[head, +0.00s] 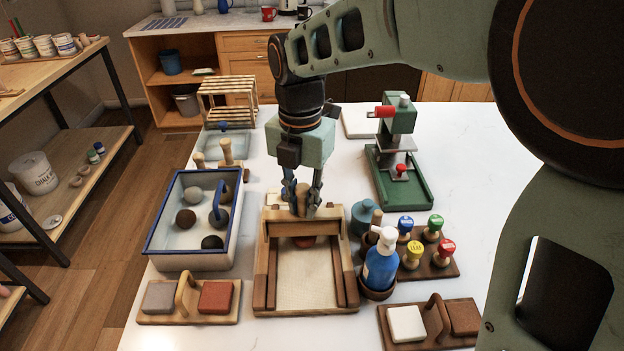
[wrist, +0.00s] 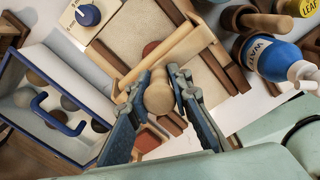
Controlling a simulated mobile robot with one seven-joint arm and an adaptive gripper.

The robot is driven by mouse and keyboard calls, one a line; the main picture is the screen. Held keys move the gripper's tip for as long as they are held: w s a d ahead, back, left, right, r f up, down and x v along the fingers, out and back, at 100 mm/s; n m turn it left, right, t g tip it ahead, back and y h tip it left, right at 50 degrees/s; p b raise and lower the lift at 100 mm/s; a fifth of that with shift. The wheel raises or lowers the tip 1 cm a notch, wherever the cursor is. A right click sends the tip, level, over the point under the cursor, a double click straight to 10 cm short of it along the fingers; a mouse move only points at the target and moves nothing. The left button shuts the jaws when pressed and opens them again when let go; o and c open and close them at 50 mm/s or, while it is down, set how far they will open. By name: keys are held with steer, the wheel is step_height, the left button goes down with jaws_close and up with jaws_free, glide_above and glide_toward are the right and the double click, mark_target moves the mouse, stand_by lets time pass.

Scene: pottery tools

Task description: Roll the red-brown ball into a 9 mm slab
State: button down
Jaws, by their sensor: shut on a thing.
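The slab roller (head: 306,292) is a wooden frame with a pale canvas bed, standing on the white table. Its wooden cross-bar (head: 291,224) lies across the far part of the bed and also shows in the wrist view (wrist: 180,55). My gripper (head: 302,207) is shut on the bar's round wooden handle (wrist: 158,98), with one finger on each side. The red-brown ball (head: 304,241) shows only in part by the bar; in the wrist view a small piece of it (wrist: 150,48) shows beside the bar. A dark blue dial knob (wrist: 88,14) sits at the roller's far end; its setting is unclear.
A blue-rimmed tub (head: 178,245) with several balls stands left of the roller. A blue water bottle (head: 381,265) and several stamps (head: 414,250) stand close on the right. Trays with clay blocks (head: 190,300) (head: 432,322) lie in front. A green press (head: 398,165) stands behind.

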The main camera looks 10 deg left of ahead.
steer(key=shift+f, duration=0.15)
steer(key=shift+w+a+p, duration=0.2)
steer(key=shift+w+p, duration=0.3)
steer(key=shift+w, duration=0.3)
steer(key=shift+s, duration=0.1)
steer(key=shift+s+d+f, duration=0.15)
steer(key=shift+s+d, duration=0.1)
steer(key=shift+s, duration=0.6)
